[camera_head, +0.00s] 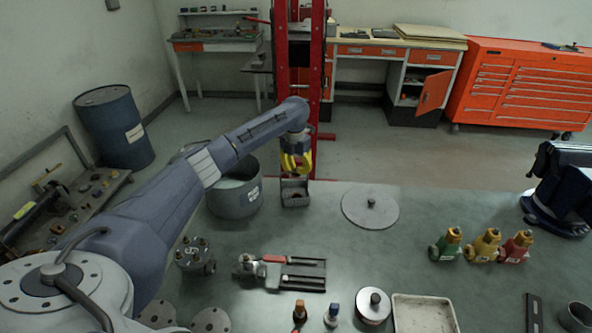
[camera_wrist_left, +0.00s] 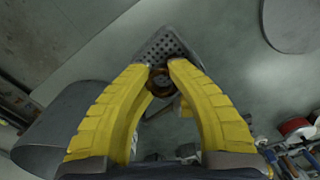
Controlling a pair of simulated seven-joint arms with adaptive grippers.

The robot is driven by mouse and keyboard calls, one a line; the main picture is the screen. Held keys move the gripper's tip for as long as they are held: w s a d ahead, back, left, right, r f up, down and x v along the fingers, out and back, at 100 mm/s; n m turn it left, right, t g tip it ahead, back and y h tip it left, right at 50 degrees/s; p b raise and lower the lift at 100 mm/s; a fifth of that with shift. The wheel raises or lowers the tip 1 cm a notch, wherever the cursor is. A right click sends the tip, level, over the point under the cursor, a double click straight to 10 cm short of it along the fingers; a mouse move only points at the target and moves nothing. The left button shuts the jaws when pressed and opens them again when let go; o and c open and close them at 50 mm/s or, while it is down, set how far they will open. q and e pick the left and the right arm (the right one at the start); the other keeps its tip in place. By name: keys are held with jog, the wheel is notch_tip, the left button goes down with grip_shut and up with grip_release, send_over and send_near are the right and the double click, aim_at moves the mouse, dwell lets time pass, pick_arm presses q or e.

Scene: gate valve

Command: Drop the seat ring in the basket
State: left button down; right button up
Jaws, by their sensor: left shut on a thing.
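The basket (camera_head: 295,199) is a small grey perforated bin on the bench, beside a grey round tub. In the left wrist view its perforated wall (camera_wrist_left: 172,47) shows just beyond my fingertips. My left gripper (camera_head: 297,170), with yellow fingers, points down right above the basket. In the left wrist view the gripper (camera_wrist_left: 160,70) is shut on the seat ring (camera_wrist_left: 160,88), a small brownish ring between the fingertips. The ring appears over the basket opening; its exact height above the basket floor I cannot tell. My right gripper is not in view.
The grey tub (camera_head: 236,197) stands close left of the basket. A round lid with a knob (camera_head: 370,208) lies to the right. A slotted fixture (camera_head: 290,273) and a pale tray (camera_head: 424,314) lie nearer. Bench between is clear.

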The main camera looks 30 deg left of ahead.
pick_arm(q)
jog(key=shift+s+a+f, duration=0.25)
jog(key=shift+s+f, duration=0.05)
jog(key=shift+f, duration=0.2)
jog(key=shift+s+a+f, duration=0.25)
jog(key=shift+f, duration=0.25)
jog(key=c, duration=1)
grip_release()
jog(key=shift+o, duration=0.2)
jog(key=shift+d, duration=0.4)
jog(key=shift+w, duration=0.1)
notch_tip(320, 180, up, 8)
jog(key=shift+w+a, duration=0.2)
jog(key=shift+w, duration=0.05)
jog(key=shift+r, duration=0.15)
